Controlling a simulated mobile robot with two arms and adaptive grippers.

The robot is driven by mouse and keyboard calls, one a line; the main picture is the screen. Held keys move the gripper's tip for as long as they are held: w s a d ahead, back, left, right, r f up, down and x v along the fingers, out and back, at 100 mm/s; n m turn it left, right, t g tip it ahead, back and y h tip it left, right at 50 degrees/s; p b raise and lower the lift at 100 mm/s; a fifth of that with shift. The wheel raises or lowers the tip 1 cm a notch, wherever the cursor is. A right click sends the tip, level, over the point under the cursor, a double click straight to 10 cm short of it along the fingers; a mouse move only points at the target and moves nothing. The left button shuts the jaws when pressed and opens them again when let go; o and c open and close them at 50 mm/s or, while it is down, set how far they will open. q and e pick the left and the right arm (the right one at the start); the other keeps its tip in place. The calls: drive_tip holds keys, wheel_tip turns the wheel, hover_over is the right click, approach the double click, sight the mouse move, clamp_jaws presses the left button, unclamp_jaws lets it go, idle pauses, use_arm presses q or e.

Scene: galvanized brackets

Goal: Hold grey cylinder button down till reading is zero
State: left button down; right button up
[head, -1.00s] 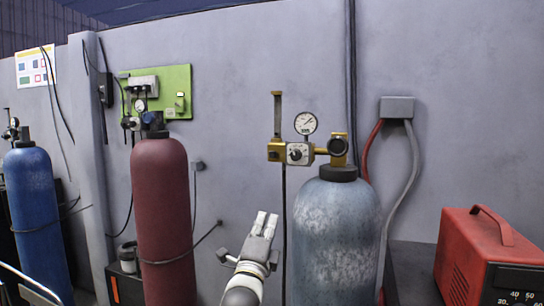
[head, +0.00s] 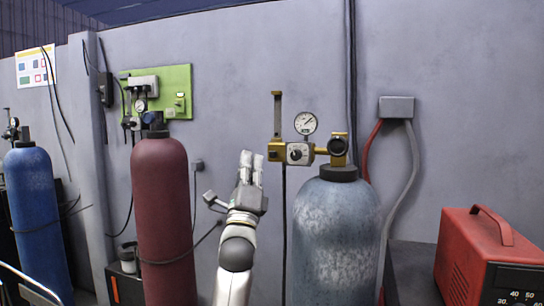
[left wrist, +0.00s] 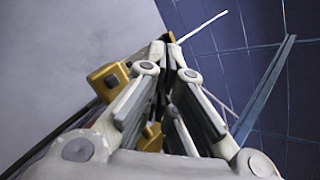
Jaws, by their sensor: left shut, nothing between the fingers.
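The mottled grey cylinder (head: 337,240) stands upright at centre right in the head view, with a brass regulator on top. On the regulator's face is a round button or knob (head: 296,152) with a dark centre. A round white gauge (head: 305,123) sits above it; its dark needle shows, but the figures are too small to read. My left gripper (head: 251,157) is shut and empty, pointing up, just left of the regulator in the picture. In the left wrist view its fingers (left wrist: 166,48) are together, with brass parts (left wrist: 108,80) beside and behind them. My right gripper is out of view.
A dark red cylinder (head: 163,215) stands left of my arm and a blue cylinder (head: 38,220) at far left. A green panel (head: 180,92) is on the wall. A red machine (head: 485,255) stands at the right. Hoses hang behind the grey cylinder from a grey box (head: 397,107).

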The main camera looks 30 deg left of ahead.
use_arm(q)
drive_tip(key=w+a, duration=0.2)
drive_tip(key=w, duration=0.6)
drive_tip(key=shift+w+b, duration=0.15)
drive_tip(key=shift+b, duration=0.25)
idle(1.1)
drive_tip(key=shift+w, duration=0.4)
drive_tip(key=shift+w+a, duration=0.2)
drive_tip(key=shift+w, duration=0.25)
idle(0.7)
drive_tip(key=shift+s, duration=0.1)
idle(1.2)
drive_tip(key=shift+s+d+b, duration=0.25)
drive_tip(key=shift+s+b, duration=0.05)
drive_tip(key=shift+s, duration=0.45)
drive_tip(key=shift+s+f, duration=0.1)
drive_tip(key=shift+s+d, duration=0.2)
drive_tip(key=shift+s, duration=0.6)
drive_tip(key=shift+s+d, duration=0.2)
drive_tip(key=shift+s, duration=0.55)
drive_tip(key=shift+s+d, duration=0.2)
drive_tip(key=shift+s, duration=0.6)
